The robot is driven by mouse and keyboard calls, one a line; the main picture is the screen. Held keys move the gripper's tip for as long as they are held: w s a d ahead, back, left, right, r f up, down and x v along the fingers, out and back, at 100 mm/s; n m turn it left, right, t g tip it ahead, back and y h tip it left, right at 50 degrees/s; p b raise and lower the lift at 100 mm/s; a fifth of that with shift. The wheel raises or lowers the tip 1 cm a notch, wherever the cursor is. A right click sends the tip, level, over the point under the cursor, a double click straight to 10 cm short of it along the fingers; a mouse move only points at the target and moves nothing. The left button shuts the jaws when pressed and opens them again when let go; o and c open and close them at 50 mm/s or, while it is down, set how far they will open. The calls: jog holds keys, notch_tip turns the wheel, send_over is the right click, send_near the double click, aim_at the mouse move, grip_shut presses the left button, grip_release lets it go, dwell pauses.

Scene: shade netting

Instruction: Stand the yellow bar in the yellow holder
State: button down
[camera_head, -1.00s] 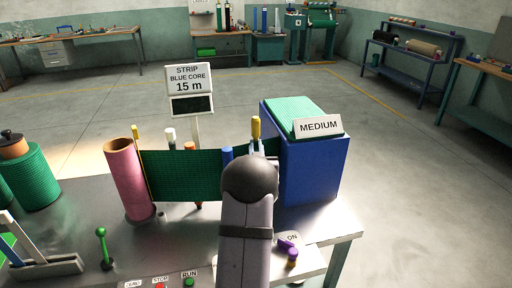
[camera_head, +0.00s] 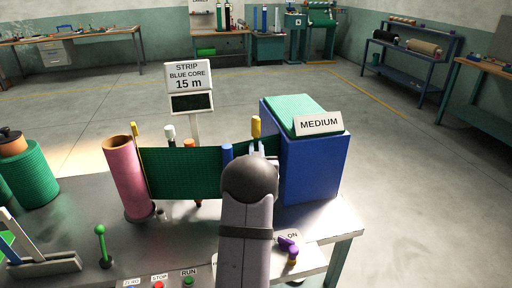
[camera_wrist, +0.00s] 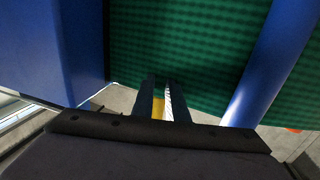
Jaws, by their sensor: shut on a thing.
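A yellow bar (camera_head: 256,127) stands roughly upright at the right end of the green netting (camera_head: 185,174), beside the blue box. My gripper (camera_head: 257,147) is shut on it, mostly hidden behind my dark wrist in the head view. In the wrist view my gripper's fingers (camera_wrist: 161,95) close around a yellow strip of the bar (camera_wrist: 158,107), in front of the green netting (camera_wrist: 190,45). The bar's lower end is hidden. Another thin yellow bar (camera_head: 142,160) stands at the netting's left edge, next to the pink roll. I cannot make out a yellow holder.
The blue box (camera_head: 312,170) with a MEDIUM sign stands close right of my gripper. A blue post (camera_head: 227,153) is close left; it also shows in the wrist view (camera_wrist: 275,60). The pink tube (camera_head: 128,180) and a purple-and-yellow lever (camera_head: 289,245) are on the bench.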

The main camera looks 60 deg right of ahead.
jog(key=shift+f, duration=0.2)
dwell(0.3)
jog(key=c, duration=1.7)
grip_release()
jog(key=shift+o, duration=0.2)
jog(key=shift+f, duration=0.1)
jog(key=b+v, duration=0.2)
jog(key=v, duration=0.5)
jog(key=shift+a, duration=0.1)
